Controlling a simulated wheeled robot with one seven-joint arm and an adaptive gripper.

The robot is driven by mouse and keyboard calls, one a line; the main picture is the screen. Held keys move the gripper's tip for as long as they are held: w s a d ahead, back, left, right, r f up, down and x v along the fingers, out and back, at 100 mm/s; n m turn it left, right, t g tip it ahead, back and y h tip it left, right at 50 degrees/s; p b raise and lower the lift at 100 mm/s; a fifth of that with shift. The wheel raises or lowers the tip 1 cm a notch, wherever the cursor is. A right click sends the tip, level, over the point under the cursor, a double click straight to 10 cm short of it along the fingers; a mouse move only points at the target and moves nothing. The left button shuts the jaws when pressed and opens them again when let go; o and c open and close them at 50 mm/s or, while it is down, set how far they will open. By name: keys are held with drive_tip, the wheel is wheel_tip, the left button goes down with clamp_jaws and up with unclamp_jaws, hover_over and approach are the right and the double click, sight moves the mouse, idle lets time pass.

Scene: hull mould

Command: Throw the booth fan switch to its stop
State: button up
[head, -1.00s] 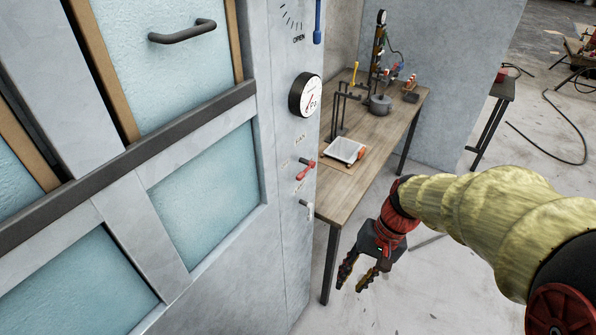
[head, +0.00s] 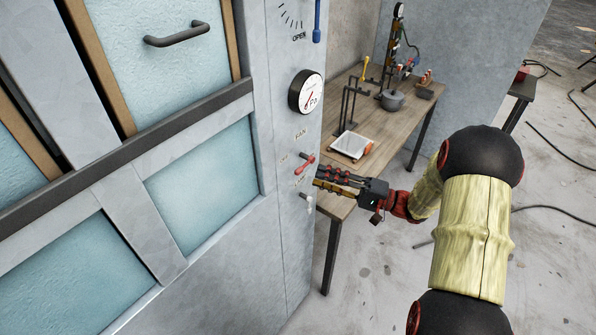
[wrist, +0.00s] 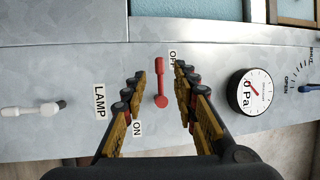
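The fan switch is a red lever (head: 304,164) on the grey booth panel, below a FAN label (head: 301,134). It also shows in the wrist view (wrist: 161,88), standing between an OFF label (wrist: 172,58) and an ON label (wrist: 137,128). I cannot tell which end it is set to. My gripper (head: 317,176) reaches in from the right, just beside and below the lever. In the wrist view my gripper (wrist: 160,76) is open, one finger on each side of the lever, with gaps on both sides. Nothing is held.
A white lamp switch (wrist: 35,109) sits beside a LAMP label, below the red lever in the head view. A round pressure gauge (head: 306,92) is above. A wooden table (head: 382,142) with a white tray (head: 351,146) and other tools stands behind my gripper.

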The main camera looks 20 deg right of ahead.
sight(299, 169)
drive_tip(key=x, duration=0.7)
drive_tip(key=shift+w+a, duration=0.2)
drive_tip(key=shift+a, duration=0.1)
drive_tip(key=c, duration=0.4)
drive_tip(key=c, duration=0.3)
clamp_jaws()
